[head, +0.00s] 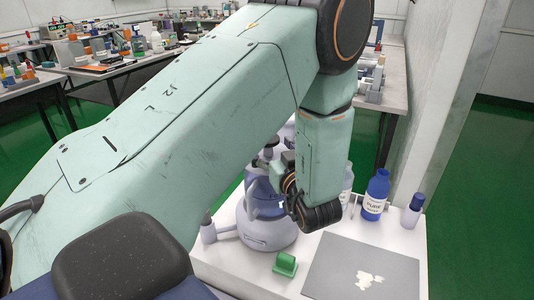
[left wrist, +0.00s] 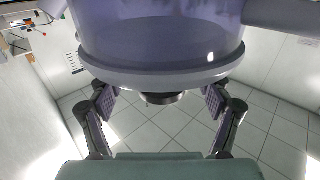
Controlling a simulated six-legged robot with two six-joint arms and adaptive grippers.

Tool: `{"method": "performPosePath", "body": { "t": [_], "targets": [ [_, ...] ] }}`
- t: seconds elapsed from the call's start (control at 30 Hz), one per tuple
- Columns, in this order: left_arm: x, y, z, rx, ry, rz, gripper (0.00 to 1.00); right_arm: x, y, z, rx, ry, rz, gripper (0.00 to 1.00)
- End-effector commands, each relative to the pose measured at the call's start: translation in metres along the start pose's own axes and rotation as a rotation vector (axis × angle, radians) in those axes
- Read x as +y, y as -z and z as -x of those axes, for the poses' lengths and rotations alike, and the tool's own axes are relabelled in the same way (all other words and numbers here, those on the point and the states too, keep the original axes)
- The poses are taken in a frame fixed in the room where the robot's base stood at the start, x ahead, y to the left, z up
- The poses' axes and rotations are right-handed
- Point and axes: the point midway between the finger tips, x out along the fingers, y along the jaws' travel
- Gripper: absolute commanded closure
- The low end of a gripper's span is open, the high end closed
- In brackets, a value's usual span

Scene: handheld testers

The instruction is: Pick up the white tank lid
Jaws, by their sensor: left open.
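A pale lavender tank (head: 265,232) with a wide base stands on the white table, partly hidden behind my left arm. In the left wrist view the tank (left wrist: 160,30) is translucent purple and fills the top of the picture. A pale rim (left wrist: 160,78), seemingly the lid's edge, runs across it, with a small dark knob (left wrist: 162,98) at its middle. I see no clearly white lid. My left gripper (left wrist: 160,104) is open, with one finger on each side of the knob and a gap to both. In the head view my left gripper (head: 285,193) is beside the tank's upper part. My right gripper is out of view.
On the white table (head: 232,262) are a blue bottle (head: 376,192), a smaller blue-capped bottle (head: 412,211), a green block (head: 286,264) and a grey mat (head: 335,258) with a pale patch. A wall post (head: 432,110) rises behind on the right. Cluttered benches stand farther back.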

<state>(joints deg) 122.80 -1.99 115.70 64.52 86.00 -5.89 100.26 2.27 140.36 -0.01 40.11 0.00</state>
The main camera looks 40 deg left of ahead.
Motion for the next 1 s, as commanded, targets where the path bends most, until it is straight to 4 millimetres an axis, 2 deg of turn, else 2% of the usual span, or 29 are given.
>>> {"method": "performPosePath", "body": {
  "t": [0.3,1.0],
  "targets": [
    [-0.0012,-0.0001,0.0039,0.0,0.0,-0.001,0.23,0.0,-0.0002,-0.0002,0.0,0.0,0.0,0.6],
    [-0.0011,-0.0002,0.0012,-0.001,0.001,0.0,0.82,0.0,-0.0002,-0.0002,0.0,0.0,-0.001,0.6]
  ]
}}
